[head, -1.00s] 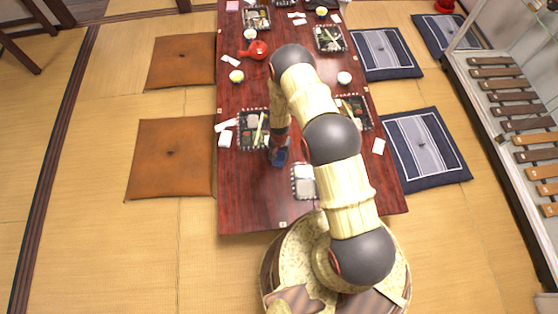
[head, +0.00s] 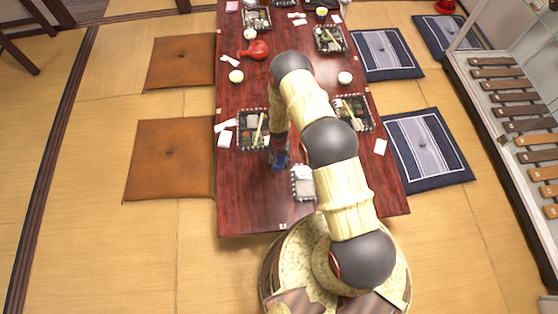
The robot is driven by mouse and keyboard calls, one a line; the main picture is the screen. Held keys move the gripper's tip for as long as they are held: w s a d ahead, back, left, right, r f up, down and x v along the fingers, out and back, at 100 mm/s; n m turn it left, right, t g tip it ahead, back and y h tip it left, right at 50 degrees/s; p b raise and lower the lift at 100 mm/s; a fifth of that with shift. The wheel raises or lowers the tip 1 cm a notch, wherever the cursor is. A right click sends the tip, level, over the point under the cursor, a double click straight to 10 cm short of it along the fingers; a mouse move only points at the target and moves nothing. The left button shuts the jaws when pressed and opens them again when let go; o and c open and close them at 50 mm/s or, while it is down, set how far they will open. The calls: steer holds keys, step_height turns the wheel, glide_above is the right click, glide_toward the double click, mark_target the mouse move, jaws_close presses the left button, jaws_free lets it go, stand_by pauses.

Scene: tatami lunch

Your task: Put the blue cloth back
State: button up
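My gripper (head: 279,157) is low over the near part of the dark red table, just right of the left lunch tray. A small dark blue patch (head: 282,162) shows at its tip. It may be the blue cloth, but I cannot tell it apart from the gripper's own parts. The fingers are too small and covered to read as open or shut. A small patterned tray (head: 296,197) with white folded cloths (head: 304,180) lies to the right of my gripper, partly beside my arm.
The table (head: 245,205) is bare at its near left. Lunch trays (head: 243,146) (head: 367,127), a red teapot (head: 257,49) and cups (head: 236,76) (head: 345,77) stand farther back. Brown cushions (head: 150,165) lie left, blue cushions (head: 440,172) right. A slatted rack (head: 525,125) stands far right.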

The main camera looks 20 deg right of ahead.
step_height(320, 180, up, 12)
steer(key=p, duration=0.5)
step_height(320, 180, up, 43)
steer(key=n+t, duration=0.3)
glide_above(279, 160)
steer(key=s+r+n+t, duration=0.1)
steer(key=s+r+n, duration=0.1)
steer(key=s+r, duration=1.1)
steer(key=s+r+n+t, duration=0.1)
steer(key=s+r, duration=0.6)
steer(key=s, duration=0.6)
steer(key=shift+s+n+t, duration=0.3)
steer(key=shift+n, duration=0.1)
